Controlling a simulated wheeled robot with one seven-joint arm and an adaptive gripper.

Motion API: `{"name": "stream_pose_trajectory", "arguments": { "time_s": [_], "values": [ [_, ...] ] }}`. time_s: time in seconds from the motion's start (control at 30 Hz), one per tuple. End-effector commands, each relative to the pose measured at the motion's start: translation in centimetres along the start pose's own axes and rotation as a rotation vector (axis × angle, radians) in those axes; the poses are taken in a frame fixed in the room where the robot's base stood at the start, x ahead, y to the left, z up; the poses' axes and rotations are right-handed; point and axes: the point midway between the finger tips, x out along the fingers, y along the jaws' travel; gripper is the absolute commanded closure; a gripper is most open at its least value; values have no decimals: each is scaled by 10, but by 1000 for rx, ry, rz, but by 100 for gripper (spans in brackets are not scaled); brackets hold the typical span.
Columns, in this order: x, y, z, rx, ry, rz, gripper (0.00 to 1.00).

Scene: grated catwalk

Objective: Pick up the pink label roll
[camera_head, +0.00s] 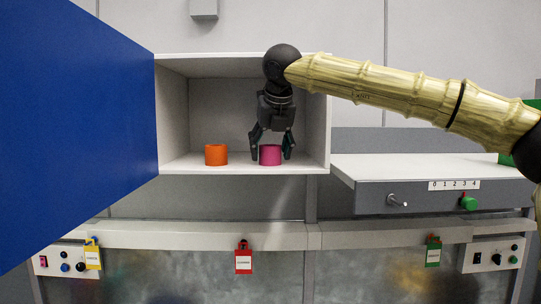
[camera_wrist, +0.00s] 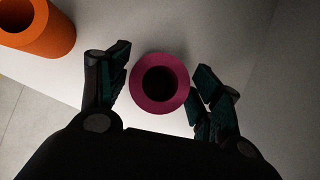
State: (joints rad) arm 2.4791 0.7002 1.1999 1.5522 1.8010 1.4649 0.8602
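The pink label roll (camera_head: 270,155) stands upright on the floor of an open white cabinet, near its front edge. In the wrist view the pink roll (camera_wrist: 180,82) shows its round top and dark hole. My gripper (camera_head: 271,152) reaches down over it with its fingers open, one on each side. In the wrist view my gripper (camera_wrist: 160,85) shows gaps between the fingers and the roll, the left gap a little clearer. I cannot tell whether the right finger touches it.
An orange roll (camera_head: 216,155) stands to the left in the same cabinet (camera_head: 190,168). The blue door (camera_head: 75,130) is open at the left. The cabinet's right wall (camera_head: 318,130) is close to my gripper. A grey drawer unit (camera_head: 440,193) is at the right.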

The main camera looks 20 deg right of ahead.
Motion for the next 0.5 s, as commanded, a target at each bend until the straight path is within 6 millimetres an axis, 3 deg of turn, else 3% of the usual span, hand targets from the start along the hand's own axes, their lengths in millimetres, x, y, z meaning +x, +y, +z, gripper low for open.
{"name": "stream_pose_trajectory", "arguments": {
  "time_s": [0.03,0.17,0.5],
  "values": [
    [0,0,0,0,0,0,52],
    [0,0,0,0,0,0,75],
    [-1,0,1,1,0,0,75]
  ]
}}
